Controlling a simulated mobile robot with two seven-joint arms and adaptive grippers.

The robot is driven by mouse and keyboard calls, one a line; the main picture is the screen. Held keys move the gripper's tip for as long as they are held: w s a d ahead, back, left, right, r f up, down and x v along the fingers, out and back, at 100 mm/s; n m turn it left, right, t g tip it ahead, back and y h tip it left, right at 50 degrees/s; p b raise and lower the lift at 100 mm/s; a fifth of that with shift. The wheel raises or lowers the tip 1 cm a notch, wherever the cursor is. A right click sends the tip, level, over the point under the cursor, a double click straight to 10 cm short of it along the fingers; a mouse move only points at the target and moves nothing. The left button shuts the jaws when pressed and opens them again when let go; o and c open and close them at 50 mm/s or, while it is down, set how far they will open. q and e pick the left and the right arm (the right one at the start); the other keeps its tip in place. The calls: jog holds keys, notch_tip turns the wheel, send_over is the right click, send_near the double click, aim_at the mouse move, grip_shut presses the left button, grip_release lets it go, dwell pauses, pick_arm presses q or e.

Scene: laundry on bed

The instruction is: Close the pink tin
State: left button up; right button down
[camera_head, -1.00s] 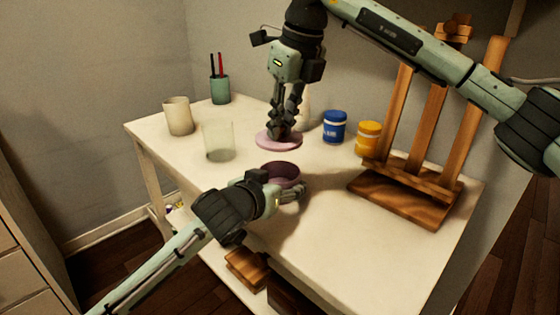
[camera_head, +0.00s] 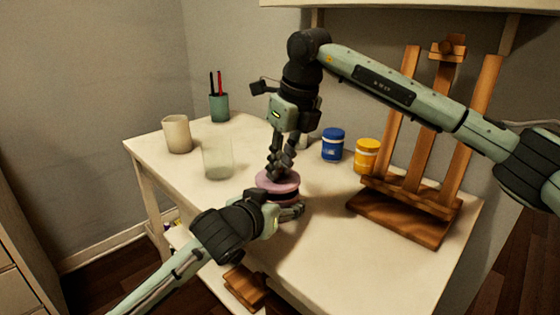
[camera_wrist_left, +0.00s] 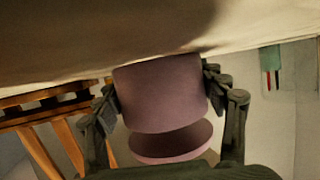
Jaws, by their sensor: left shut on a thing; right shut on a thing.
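The pink tin's round body (camera_wrist_left: 160,92) stands on the table between the two fingers of my left gripper (camera_wrist_left: 165,100), which is shut on its sides. In the head view my left gripper (camera_head: 290,210) is low beside the tin, whose body is mostly hidden. The pink lid (camera_head: 279,183) is held from above by my right gripper (camera_head: 279,172), shut on it. The lid is over the tin; a dark gap shows between them, and in the left wrist view the lid (camera_wrist_left: 172,159) appears apart from the body.
A clear glass (camera_head: 217,160), a beige cup (camera_head: 177,135) and a green pen holder (camera_head: 219,107) stand on the left of the table (camera_head: 330,260). Blue (camera_head: 332,146) and yellow (camera_head: 367,157) jars and a wooden easel (camera_head: 405,215) are at right. The front is clear.

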jog(key=shift+f, duration=0.45)
jog(key=shift+f, duration=0.65)
jog(key=c, duration=1.4)
grip_release()
jog(key=shift+o, duration=0.2)
jog(key=v, duration=1.2)
